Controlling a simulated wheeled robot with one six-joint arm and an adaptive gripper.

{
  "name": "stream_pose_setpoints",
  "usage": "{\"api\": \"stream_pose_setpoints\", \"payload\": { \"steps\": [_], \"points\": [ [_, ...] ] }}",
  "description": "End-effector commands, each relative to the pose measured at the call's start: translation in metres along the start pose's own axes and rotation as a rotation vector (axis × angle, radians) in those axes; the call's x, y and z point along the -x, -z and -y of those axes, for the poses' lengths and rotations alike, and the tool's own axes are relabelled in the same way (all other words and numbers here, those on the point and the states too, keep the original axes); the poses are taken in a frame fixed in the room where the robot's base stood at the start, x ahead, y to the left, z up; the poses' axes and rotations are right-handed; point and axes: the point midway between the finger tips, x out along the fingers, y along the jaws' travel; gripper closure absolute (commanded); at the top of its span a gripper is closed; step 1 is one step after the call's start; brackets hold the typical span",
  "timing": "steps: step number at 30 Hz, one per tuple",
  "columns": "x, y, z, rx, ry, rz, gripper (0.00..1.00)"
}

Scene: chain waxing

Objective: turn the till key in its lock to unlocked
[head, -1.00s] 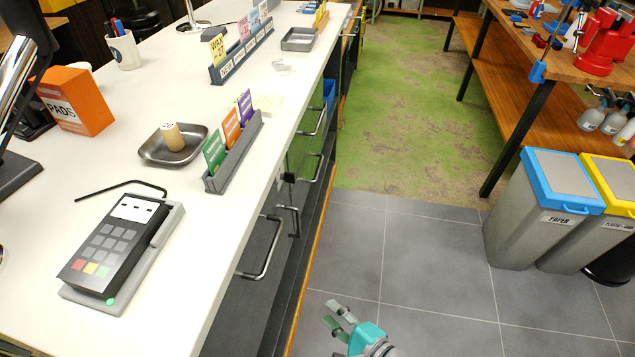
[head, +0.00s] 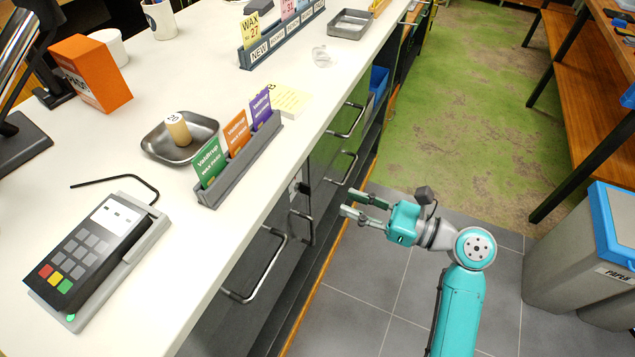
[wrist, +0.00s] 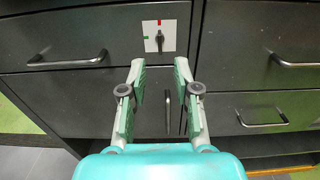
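The till key (wrist: 159,40) is a small dark key in the middle of a white lock plate (wrist: 149,45) on the dark drawer front. The plate has a red mark at its top and a green mark at its left. The key looks upright, in line with the red mark. In the head view the lock plate (head: 295,186) shows small and at a steep angle; the key is not clear there. My gripper (wrist: 160,64) is open and empty, facing the drawers, with the key beyond and between its fingertips. In the head view my gripper (head: 350,203) is apart from the drawer fronts.
Bar handles flank the lock, one at left (wrist: 66,62) and one at right (wrist: 300,60); an upright handle (wrist: 167,113) is below it. The white counter (head: 240,190) overhangs the drawers, with a card terminal (head: 85,250) on top. Grey floor in front is clear.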

Motion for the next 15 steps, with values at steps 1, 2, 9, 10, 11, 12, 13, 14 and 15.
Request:
{"api": "stream_pose_setpoints", "payload": {
  "steps": [1,2,9,10,11,12,13,14,15],
  "points": [
    [-0.007,0.000,-0.001,0.000,-0.004,0.000,0.69],
    [-0.012,0.000,-0.001,0.000,-0.004,0.000,0.69],
    [-0.055,0.000,-0.001,0.003,-0.003,-0.001,0.69],
    [-0.060,0.000,-0.001,0.003,-0.004,-0.001,0.69],
    [-0.065,0.001,-0.001,0.002,-0.004,-0.001,0.69],
    [-0.071,0.001,-0.001,0.002,-0.002,-0.001,0.69],
    [-0.075,0.001,-0.002,0.003,-0.003,-0.001,0.69],
    [-0.079,0.001,-0.001,0.003,-0.002,-0.002,0.69],
    [-0.083,0.000,-0.001,0.004,-0.001,-0.001,0.69]
  ]
}}
